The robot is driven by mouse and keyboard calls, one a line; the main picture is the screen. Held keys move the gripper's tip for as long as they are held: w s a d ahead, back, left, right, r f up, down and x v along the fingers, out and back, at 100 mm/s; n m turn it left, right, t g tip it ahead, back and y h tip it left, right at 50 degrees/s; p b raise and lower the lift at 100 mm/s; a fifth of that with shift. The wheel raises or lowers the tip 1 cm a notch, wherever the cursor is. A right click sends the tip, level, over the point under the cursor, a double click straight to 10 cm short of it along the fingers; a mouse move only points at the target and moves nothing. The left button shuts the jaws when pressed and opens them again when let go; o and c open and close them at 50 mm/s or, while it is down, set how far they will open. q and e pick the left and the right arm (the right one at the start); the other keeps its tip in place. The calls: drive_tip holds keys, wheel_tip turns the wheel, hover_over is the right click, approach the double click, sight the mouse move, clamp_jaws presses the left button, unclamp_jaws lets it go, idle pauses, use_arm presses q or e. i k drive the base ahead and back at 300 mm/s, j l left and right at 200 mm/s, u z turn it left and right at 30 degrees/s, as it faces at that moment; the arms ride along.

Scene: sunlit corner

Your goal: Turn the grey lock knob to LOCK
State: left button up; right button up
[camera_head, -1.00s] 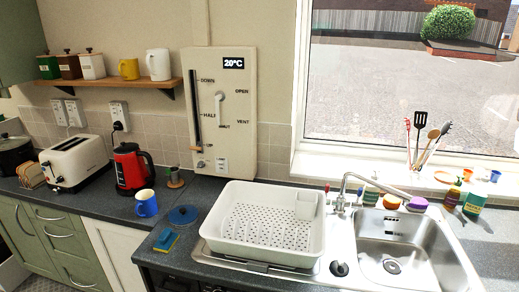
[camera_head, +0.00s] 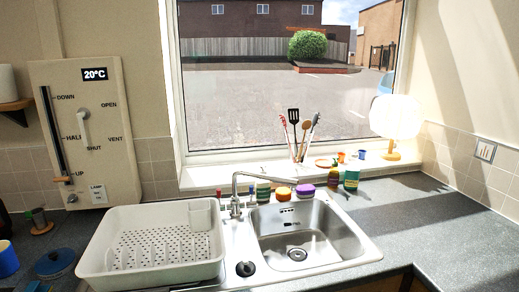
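A cream wall panel (camera_head: 118,150) hangs at the left, beside the window. A small round grey knob (camera_head: 72,198) sits at its lower left corner, below the slider marked DOWN, HALF and UP. No LOCK label is readable, so I cannot tell which way the knob points or whether it is the lock knob. A white lever (camera_head: 83,125) sits among the words OPEN, VENT and SHUT. A LAMP switch (camera_head: 98,194) is right of the grey knob. Neither of my grippers is in view.
A white dish rack (camera_head: 98,262) stands on the counter in front of the panel, left of the sink (camera_head: 345,248). A blue mug (camera_head: 8,260) and blue lid (camera_head: 55,263) are at the left. A lit lamp (camera_head: 396,118) is on the sill. The right counter (camera_head: 430,225) is clear.

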sight(72, 198)
drive_tip(key=u, duration=1.3)
